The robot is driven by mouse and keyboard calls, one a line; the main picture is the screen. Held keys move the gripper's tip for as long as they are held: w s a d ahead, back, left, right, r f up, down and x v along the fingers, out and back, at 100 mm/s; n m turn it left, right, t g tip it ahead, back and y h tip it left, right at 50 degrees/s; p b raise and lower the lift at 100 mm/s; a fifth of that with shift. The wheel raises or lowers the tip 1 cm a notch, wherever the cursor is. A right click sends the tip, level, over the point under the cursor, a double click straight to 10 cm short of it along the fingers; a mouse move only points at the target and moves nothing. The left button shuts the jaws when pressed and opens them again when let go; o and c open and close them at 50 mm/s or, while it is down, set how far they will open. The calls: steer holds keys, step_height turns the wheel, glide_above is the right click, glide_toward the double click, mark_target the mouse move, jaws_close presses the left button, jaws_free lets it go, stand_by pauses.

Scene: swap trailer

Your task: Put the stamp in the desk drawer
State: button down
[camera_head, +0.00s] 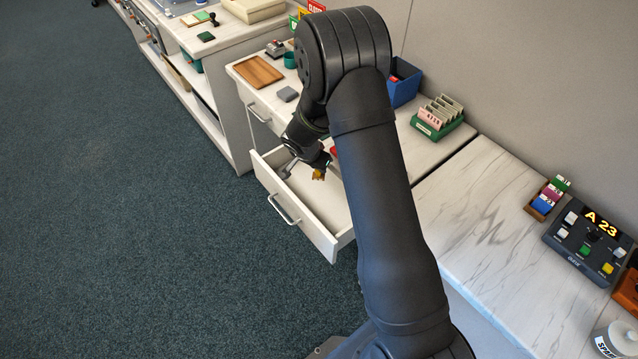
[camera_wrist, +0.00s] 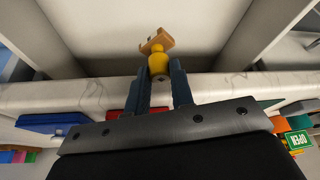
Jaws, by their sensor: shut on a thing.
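The stamp has a yellow handle and a tan wooden base, seen in the wrist view (camera_wrist: 158,64) and, small, in the head view (camera_head: 319,175). My gripper (camera_wrist: 161,70) is shut on the yellow handle, with the base sticking out beyond the fingertips. In the head view my gripper (camera_head: 317,169) appears over the open desk drawer (camera_head: 318,228). The drawer is white with a metal bar handle and is pulled well out. Its right part is hidden behind my arm. I cannot tell the stamp's exact height above the drawer floor.
The white desktop beside the drawer holds a wooden tray (camera_head: 258,71), a grey block (camera_head: 287,94), a blue bin (camera_head: 404,83) and a green card holder (camera_head: 437,118). A lit number console (camera_head: 588,241) stands at the right. The carpet (camera_head: 130,220) left of the drawer is clear.

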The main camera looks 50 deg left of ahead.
step_height(320, 180, down, 9)
steer(key=shift+f, duration=0.1)
stand_by(0.4)
steer(key=shift+f, duration=0.1)
steer(key=c, duration=1.3)
jaws_free()
steer(key=shift+o, duration=0.2)
steer(key=v, duration=1.2)
